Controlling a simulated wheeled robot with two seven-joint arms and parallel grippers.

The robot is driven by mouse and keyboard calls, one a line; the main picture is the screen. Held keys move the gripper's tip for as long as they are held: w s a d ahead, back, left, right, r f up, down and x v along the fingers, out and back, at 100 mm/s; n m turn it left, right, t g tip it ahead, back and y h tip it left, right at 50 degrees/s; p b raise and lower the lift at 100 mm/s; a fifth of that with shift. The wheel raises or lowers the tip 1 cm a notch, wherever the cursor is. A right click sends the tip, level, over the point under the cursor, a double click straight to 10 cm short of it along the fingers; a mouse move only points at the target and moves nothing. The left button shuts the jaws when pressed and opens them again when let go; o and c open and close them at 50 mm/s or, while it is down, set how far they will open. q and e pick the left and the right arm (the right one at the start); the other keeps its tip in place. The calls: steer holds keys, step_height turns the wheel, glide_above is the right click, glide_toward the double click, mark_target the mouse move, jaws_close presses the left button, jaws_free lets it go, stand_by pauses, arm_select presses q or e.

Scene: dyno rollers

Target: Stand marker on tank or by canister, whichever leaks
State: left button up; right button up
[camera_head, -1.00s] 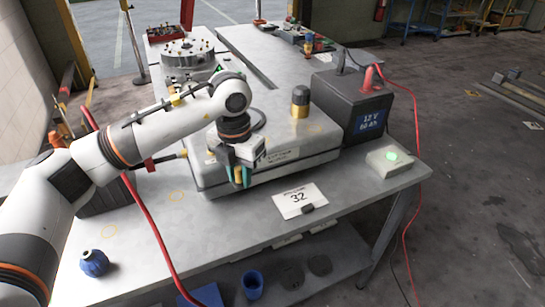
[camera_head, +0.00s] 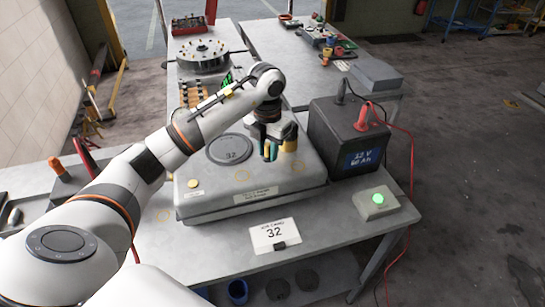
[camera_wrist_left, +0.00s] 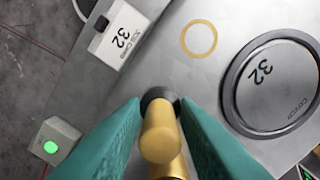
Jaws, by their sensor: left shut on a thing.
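My left gripper (camera_head: 270,153) has teal fingers and is over the right part of the grey tank (camera_head: 210,205). It is shut on a slim gold marker (camera_wrist_left: 160,140) with a dark end, pointing down between the fingers in the wrist view. I cannot tell whether the marker touches the tank top. A gold and black cylinder (camera_head: 290,142) stands just right of the fingers in the head view, partly hidden; I cannot tell whether it is the canister. The round tank lid (camera_head: 230,149) reads 32. My right gripper is not in view.
A dark 12 V battery (camera_head: 345,140) with red and black leads stands to the right. A small box (camera_head: 377,203) with a lit green light is in front of it. A yellow ring (camera_wrist_left: 198,38) marks the tank top.

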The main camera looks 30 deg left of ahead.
mark_target(269, 156)
arm_select(q)
step_height(269, 156, down, 4)
steer(key=shift+d+r+p, duration=0.1)
steer(key=shift+d+p, duration=0.05)
steer(key=shift+p, duration=0.45)
steer(key=shift+f, duration=0.2)
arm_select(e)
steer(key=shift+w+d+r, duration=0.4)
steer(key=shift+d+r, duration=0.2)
arm_select(q)
steer(key=shift+f, duration=0.1)
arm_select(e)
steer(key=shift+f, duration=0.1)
arm_select(q)
steer(key=o, duration=1)
steer(key=shift+w, duration=0.1)
steer(key=shift+c, duration=0.2)
step_height(269, 156, up, 7)
steer(key=b, duration=0.2)
steer(key=shift+b, duration=0.35)
step_height(269, 156, up, 4)
steer(key=shift+r, duration=0.65)
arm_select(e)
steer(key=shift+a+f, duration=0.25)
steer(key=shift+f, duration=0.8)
